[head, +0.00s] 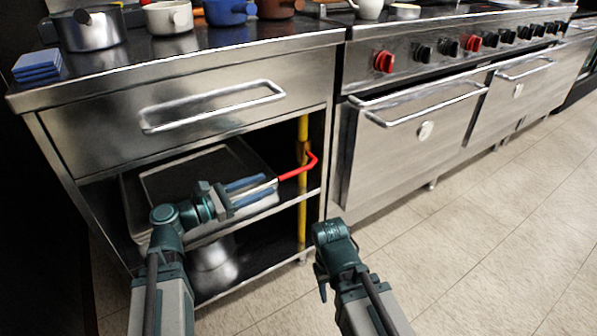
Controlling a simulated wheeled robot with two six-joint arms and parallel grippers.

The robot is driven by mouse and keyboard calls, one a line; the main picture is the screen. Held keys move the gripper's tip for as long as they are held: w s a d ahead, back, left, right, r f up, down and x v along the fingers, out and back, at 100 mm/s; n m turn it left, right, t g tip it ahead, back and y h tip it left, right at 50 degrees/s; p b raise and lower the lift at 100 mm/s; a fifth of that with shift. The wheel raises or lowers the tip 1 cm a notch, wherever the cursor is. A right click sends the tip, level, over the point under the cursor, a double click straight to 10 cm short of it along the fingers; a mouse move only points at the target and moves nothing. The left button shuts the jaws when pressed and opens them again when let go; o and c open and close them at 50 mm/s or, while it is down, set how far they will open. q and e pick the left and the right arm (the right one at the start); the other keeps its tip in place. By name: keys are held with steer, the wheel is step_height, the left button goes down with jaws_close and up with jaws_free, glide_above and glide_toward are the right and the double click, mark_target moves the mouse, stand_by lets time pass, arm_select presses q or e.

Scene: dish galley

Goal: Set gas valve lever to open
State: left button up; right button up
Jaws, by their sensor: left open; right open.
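The gas valve lever (297,171) is red and bent, in front of a yellow vertical pipe (302,216) at the right end of the open shelf bay. Its long arm points left and slightly down, toward my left gripper. My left gripper (268,185) is open, its two blue-grey fingers pointing right at the lever's free end. The lever's end appears at or just between the fingertips; I cannot tell whether they touch. My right gripper (322,285) is low in front of the cabinet, apart from the lever; its fingers are mostly hidden.
A tray (190,167) lies on the upper shelf behind my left gripper, and a metal pot (214,262) is on the lower shelf. The drawer handle (212,106) juts out above. The range (405,150) stands to the right. The tiled floor (480,230) is clear.

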mark_target(307, 168)
arm_select(q)
steer(key=x, duration=1.1)
steer(key=shift+w+d, duration=0.15)
steer(key=shift+d, duration=0.1)
steer(key=shift+c, duration=0.3)
jaws_close()
stand_by(0.6)
